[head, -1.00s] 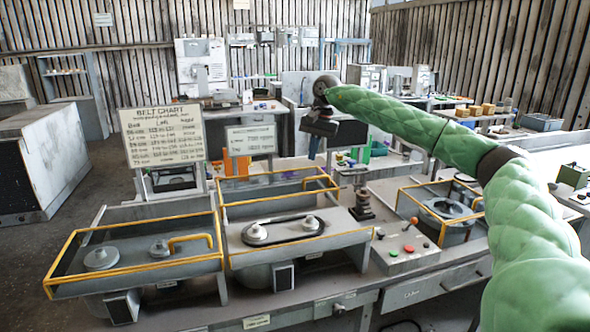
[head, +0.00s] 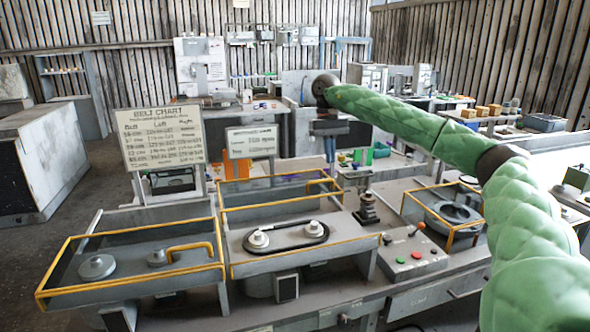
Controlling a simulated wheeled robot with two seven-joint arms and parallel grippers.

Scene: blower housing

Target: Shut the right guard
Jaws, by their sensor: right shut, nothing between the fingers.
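The right guard (head: 272,178) is the yellow-edged clear panel of the right-hand housing of the pair at the front. It appears raised at the back of that housing, with its yellow handle (head: 324,186) at the upper right. Below it, a black belt (head: 287,236) loops around two pale pulleys, uncovered. My right gripper (head: 330,158) is shut and empty, pointing down just behind the handle in the picture. Whether it touches the guard cannot be told. My left gripper is not in view.
The left housing has a yellow-edged frame with a handle (head: 190,248) low over its pulleys. A control box (head: 412,258) with a lever and buttons stands to the right, beside another yellow-framed unit (head: 452,212). The belt chart (head: 162,136) stands behind.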

